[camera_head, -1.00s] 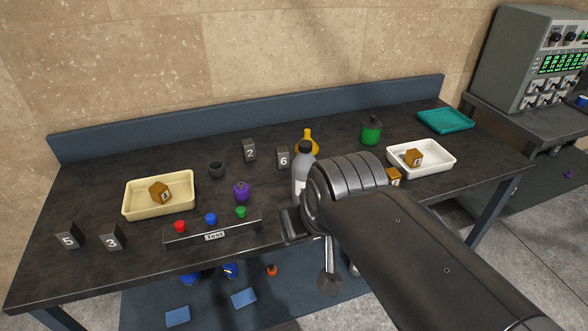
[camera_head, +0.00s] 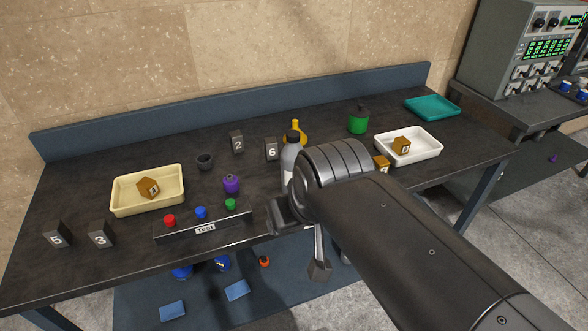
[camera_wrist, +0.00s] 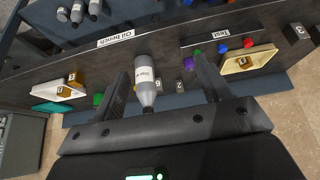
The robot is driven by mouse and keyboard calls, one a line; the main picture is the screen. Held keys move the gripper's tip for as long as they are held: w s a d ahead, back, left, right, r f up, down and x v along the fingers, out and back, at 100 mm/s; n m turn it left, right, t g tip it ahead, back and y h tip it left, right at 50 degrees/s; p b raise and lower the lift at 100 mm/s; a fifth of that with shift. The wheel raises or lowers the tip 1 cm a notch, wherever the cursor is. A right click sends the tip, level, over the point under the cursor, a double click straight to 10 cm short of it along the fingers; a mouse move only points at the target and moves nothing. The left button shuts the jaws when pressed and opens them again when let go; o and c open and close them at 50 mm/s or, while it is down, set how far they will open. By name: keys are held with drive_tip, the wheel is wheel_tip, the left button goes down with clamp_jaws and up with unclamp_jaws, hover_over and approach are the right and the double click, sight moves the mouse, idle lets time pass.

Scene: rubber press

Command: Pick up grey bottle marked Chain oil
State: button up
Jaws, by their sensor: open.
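A grey bottle with a dark cap and a pale label (camera_head: 291,163) stands upright on the bench, partly hidden behind my wrist. It also shows in the wrist view (camera_wrist: 145,82), between the two fingers and apart from both. Its label is too small to read.
A yellow bottle (camera_head: 299,130) stands close behind the grey one, with number block 6 (camera_head: 271,149) to its left. A white tray (camera_head: 431,147) and green container (camera_head: 358,121) are right.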

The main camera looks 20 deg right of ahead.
drive_tip(key=o, duration=0.4)
drive_tip(key=shift+c, duration=0.2)
wheel_tip(320, 180, up, 6)
drive_tip(key=w+f+m+g+y, duration=0.2)
drive_tip(key=w+f+m+y, duration=0.1)
drive_tip(key=w+m+y, duration=0.9)
drive_tip(key=w+d+r+m+t, duration=0.1)
drive_tip(key=w+d+m+t, duration=0.35)
drive_tip(key=d+m, duration=0.3)
drive_tip(key=w+d+r+m+t, duration=0.1)
drive_tip(key=w+d+m+t, duration=0.35)
drive_tip(key=d+m, duration=0.3)
approach(287, 157)
wheel_tip(287, 157, down, 3)
drive_tip(key=w+d, duration=0.2)
drive_tip(key=w, duration=0.1)
drive_tip(key=shift+y, duration=0.4)
drive_tip(key=shift+x, duration=5.3)
